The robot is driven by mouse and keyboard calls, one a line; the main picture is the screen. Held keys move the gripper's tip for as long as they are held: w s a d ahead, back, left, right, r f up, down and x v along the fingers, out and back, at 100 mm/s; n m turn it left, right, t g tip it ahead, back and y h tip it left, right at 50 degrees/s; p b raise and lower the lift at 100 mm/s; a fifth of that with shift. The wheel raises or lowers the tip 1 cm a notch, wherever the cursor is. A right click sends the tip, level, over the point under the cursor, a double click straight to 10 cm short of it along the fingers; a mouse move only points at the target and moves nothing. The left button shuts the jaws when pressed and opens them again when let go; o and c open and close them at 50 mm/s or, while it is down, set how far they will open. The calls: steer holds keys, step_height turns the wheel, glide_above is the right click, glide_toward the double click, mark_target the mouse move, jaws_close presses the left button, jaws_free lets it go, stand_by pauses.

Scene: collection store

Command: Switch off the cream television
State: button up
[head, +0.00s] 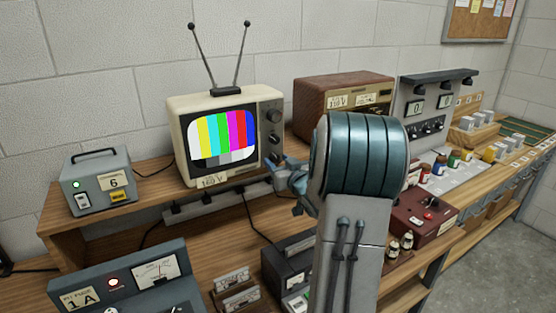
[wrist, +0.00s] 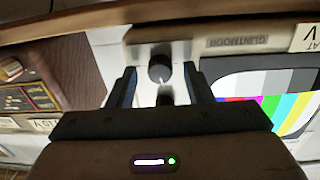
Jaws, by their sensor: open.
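The cream television (head: 178,122) stands on the raised wooden shelf with its two antenna rods up. Its screen (head: 222,136) is lit with colour bars. Dark round knobs (head: 274,116) run down the right side of its front, and my gripper hides the lower part of that panel. My gripper (head: 277,170) is at the lower right of the television's front. In the wrist view the picture is upside down, and my open gripper (wrist: 160,85) has a dark knob (wrist: 160,68) between its fingers, apart from both. A second knob is partly hidden below it.
A grey box with a green light (head: 95,182) stands left of the television, and a brown wooden 110 V set (head: 335,92) stands close on its right. A power strip (head: 215,202) runs below. Meters and small boxes crowd the lower bench.

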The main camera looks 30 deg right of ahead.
steer(key=shift+w, duration=0.3)
steer(key=c, duration=1)
